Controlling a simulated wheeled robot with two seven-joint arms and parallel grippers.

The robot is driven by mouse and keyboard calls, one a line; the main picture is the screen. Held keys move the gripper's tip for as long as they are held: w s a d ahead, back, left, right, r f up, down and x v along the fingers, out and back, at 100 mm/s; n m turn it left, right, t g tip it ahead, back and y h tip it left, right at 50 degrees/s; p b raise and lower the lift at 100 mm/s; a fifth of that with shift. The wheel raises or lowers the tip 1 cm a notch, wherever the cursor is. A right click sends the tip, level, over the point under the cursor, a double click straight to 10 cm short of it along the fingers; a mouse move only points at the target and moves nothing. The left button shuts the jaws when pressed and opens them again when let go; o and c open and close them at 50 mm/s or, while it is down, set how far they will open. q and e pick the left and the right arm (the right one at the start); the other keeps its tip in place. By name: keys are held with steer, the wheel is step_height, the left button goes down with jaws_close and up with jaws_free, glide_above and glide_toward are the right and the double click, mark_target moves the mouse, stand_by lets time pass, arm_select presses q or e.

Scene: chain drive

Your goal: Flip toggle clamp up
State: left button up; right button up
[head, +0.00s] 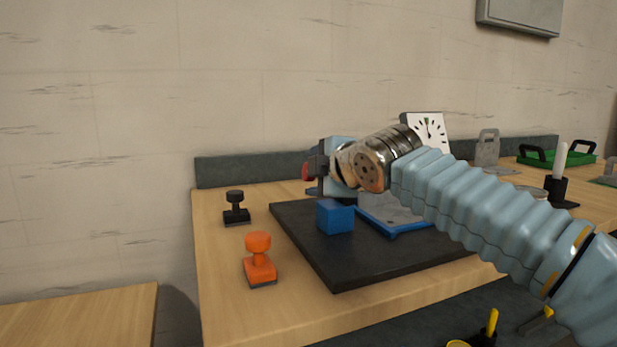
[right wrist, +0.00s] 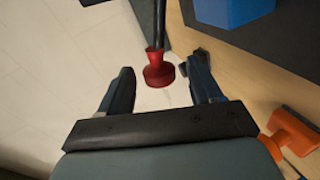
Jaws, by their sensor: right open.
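The toggle clamp shows as a dark lever (right wrist: 155,22) ending in a round red knob (right wrist: 158,76) in the right wrist view. The red knob also shows in the head view (head: 306,172), at the far left end of my right arm. My right gripper (right wrist: 162,82) is open, with one finger on each side of the knob and visible space between. In the head view the gripper (head: 317,172) is over the back of the bench, and my wrist hides most of the clamp. My left gripper is not in view.
A blue block (head: 335,217) sits on a black mat (head: 345,268) below my right wrist. A black stamp-shaped piece (head: 236,208) and an orange one (head: 259,262) stand to its left. A dial (head: 428,130) stands behind my arm. Bare bench lies at the front left.

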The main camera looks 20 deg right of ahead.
steer(key=v, duration=0.9)
steer(key=shift+s+b, duration=0.2)
steer(key=shift+b, duration=0.1)
